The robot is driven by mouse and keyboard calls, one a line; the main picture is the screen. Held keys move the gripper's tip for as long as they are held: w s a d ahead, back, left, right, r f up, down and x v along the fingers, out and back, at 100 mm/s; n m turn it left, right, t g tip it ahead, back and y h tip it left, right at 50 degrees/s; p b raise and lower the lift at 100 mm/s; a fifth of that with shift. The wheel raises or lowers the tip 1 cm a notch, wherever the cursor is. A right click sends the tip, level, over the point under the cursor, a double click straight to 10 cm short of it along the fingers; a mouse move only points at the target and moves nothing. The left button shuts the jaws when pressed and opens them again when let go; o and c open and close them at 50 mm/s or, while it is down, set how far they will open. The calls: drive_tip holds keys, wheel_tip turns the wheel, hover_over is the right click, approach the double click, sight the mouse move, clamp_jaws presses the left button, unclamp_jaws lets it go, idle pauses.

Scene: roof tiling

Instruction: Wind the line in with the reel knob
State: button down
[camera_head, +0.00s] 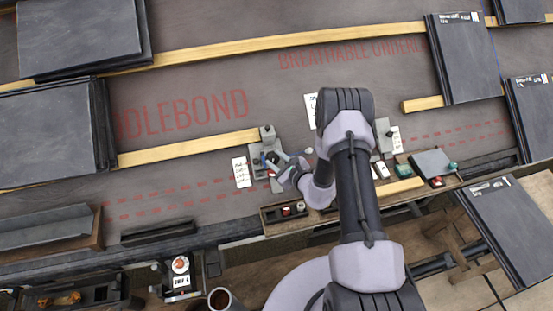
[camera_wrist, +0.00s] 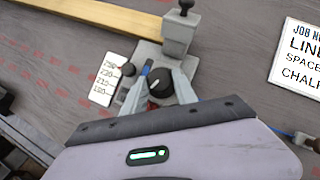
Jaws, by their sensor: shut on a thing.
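A grey metal reel unit (camera_wrist: 148,52) sits on the roof underlay, and it also shows in the head view (camera_head: 267,132). Its round black reel knob (camera_wrist: 160,81) has a white mark on top. My gripper (camera_wrist: 160,88) is over the unit with its two fingers shut on either side of the knob. In the head view my gripper (camera_head: 279,162) reaches the unit from the right, and the knob cannot be made out there. A little blue and red shows beside and below the knob; the line itself is not clear.
A smaller black knob (camera_wrist: 128,69) stands left of the fingers beside a number card (camera_wrist: 113,80). A job card (camera_wrist: 299,58) lies to the right. A timber batten (camera_head: 190,148) ends at the unit. A wooden tray (camera_head: 271,220) with small items is just below my gripper.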

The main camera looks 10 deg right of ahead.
drive_tip(key=shift+a+m+t+h, duration=0.15)
drive_tip(key=shift+m+t+h, duration=0.2)
drive_tip(key=shift+m+h, duration=0.7)
drive_tip(key=shift+a+m+t+h, duration=0.1)
drive_tip(key=shift+m+t+h, duration=0.25)
drive_tip(key=shift+m, duration=1.3)
drive_tip(key=shift+p, duration=0.3)
drive_tip(key=c, duration=1)
unclamp_jaws()
